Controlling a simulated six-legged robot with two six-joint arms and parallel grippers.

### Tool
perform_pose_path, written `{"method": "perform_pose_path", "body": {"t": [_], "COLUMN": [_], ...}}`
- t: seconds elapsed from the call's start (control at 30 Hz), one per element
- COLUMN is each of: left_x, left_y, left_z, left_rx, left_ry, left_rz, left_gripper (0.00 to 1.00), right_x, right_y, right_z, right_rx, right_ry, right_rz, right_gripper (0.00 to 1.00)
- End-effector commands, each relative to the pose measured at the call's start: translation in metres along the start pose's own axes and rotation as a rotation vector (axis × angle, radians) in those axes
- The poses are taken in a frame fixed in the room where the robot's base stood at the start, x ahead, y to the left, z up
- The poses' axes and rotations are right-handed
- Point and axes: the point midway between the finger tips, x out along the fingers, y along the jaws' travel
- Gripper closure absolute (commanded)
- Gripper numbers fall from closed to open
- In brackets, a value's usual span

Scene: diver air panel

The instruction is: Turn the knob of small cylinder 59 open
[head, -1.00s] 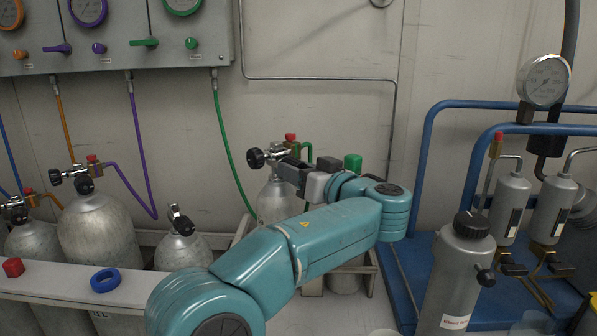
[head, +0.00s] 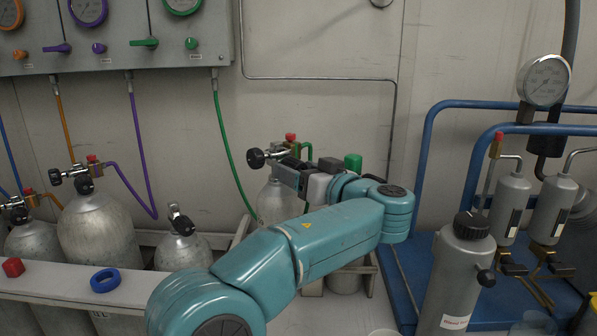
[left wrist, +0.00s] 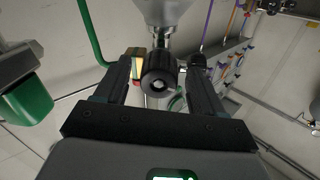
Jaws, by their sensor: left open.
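A small grey cylinder (head: 274,203) with a green hose stands in the middle of the head view. I cannot read a number on it. Its valve carries a black knob (head: 256,159) on the left. My left gripper (head: 283,170) reaches in from the right at the valve and hides part of it. In the left wrist view, a round black knob (left wrist: 158,75) faces the camera below a metal valve stem. My left gripper (left wrist: 162,66) is open, one finger on each side of this knob; contact cannot be told. My right gripper is not in view.
Other cylinders (head: 98,235) stand at the left behind a white rail (head: 60,285) bearing a blue ring (head: 105,280). A gauge panel (head: 120,52) hangs above. A grey bottle (head: 455,275) and blue pipe frame (head: 424,160) stand at the right.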

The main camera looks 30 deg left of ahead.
Motion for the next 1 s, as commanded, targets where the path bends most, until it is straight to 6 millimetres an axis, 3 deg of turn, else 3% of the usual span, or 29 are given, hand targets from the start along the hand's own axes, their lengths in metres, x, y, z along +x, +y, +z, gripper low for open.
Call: {"method": "perform_pose_path", "body": {"t": [0.17, 0.4, 0.6, 0.8, 1.0], "left_x": [-0.034, -0.099, -0.14, -0.157, -0.159], "left_y": [0.001, 0.001, 0.001, 0.0, 0.0], "left_z": [-0.001, -0.001, 0.0, 0.0, 0.0], "left_rx": [0.0, 0.0, 0.001, -0.001, 0.0], "left_ry": [0.002, 0.002, 0.001, 0.001, 0.0], "left_rz": [0.006, 0.006, 0.003, 0.001, 0.0], "left_gripper": [0.31, 0.31, 0.31, 0.31, 0.31], "right_x": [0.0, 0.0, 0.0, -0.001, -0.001], "right_y": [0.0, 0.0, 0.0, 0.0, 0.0], "right_z": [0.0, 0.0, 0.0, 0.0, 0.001], "right_rx": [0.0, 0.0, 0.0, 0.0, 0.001], "right_ry": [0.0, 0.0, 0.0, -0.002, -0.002], "right_rz": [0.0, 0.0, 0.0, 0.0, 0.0], "right_gripper": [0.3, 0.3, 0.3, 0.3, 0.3]}}
